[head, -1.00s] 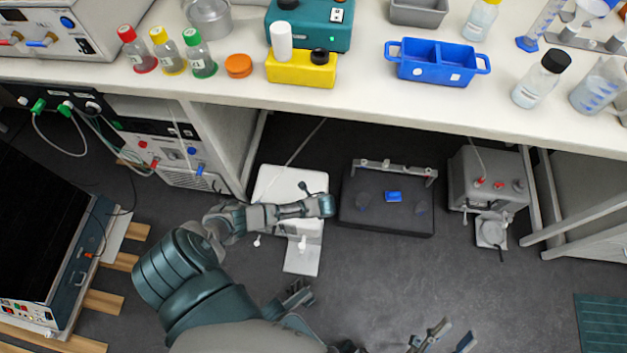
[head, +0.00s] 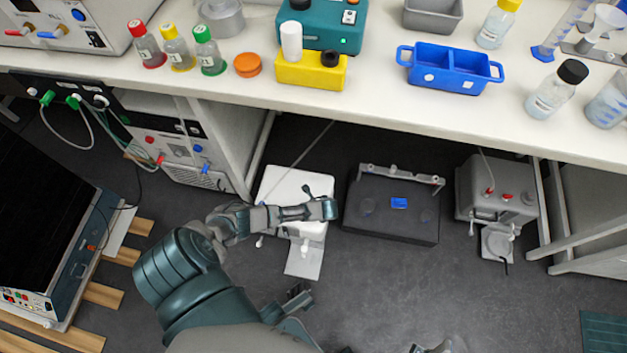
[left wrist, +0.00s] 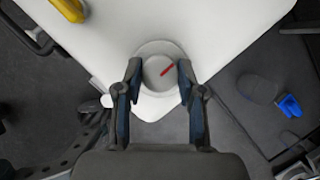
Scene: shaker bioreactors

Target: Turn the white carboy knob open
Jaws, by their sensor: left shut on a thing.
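The white carboy (head: 285,186) stands on the floor under the bench. My left gripper (head: 334,208) is over its right side in the head view, and my own gripper hides the knob there. In the left wrist view the knob (left wrist: 160,72) is a pale round disc with a slanted red mark, near the corner of the carboy's white surface (left wrist: 210,35). The fingers of my left gripper (left wrist: 159,76) are on either side of the knob, shut on it. Only a small part of my right gripper (head: 430,348) shows at the bottom edge of the head view.
A black shaker platform (head: 390,222) with a small blue piece (head: 399,203) is right of the carboy. A grey unit (head: 497,187) stands farther right. The bench (head: 370,110) overhangs them, with bottles and trays on it. The floor in front is clear.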

